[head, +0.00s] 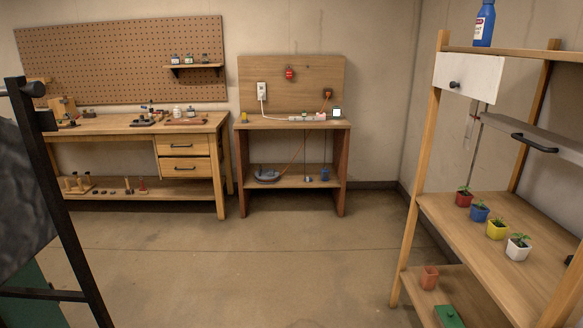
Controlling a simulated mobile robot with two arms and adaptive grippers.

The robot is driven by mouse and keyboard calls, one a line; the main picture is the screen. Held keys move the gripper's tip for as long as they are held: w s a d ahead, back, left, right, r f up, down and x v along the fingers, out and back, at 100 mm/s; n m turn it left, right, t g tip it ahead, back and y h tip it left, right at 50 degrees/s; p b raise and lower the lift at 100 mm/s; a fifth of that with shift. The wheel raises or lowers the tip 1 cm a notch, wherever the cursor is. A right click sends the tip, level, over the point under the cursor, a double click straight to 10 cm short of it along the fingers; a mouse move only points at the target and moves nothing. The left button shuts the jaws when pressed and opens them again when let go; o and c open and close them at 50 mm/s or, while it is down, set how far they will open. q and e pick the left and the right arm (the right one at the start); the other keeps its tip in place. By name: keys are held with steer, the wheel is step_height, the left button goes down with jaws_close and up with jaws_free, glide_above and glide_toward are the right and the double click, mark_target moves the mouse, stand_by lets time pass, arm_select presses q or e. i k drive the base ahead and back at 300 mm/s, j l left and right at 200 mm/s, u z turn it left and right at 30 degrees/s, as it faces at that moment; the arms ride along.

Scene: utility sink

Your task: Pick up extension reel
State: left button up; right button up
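A grey-blue object (267,175) sits on the lower shelf of the small wooden bench (290,124) at the far wall. It may be the extension reel, but it is too small to tell. An orange cord (299,147) runs from near it up toward the bench top. Neither of my grippers shows in the head view.
A long workbench (90,127) with drawers stands at the back left under a pegboard (110,60). A wooden shelf unit (470,210) with several potted plants is on the right. A black metal frame (62,210) stands close on the left. The middle floor (260,260) is clear.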

mark_target(265, 176)
steer(key=i, duration=1.9)
steer(key=i+z, duration=0.1)
steer(key=i, duration=0.45)
steer(key=i+z, duration=0.15)
steer(key=i, duration=0.4)
steer(key=i+j+z, duration=0.1)
steer(key=i, duration=0.45)
steer(key=i+j+z, duration=0.15)
steer(key=i, duration=0.4)
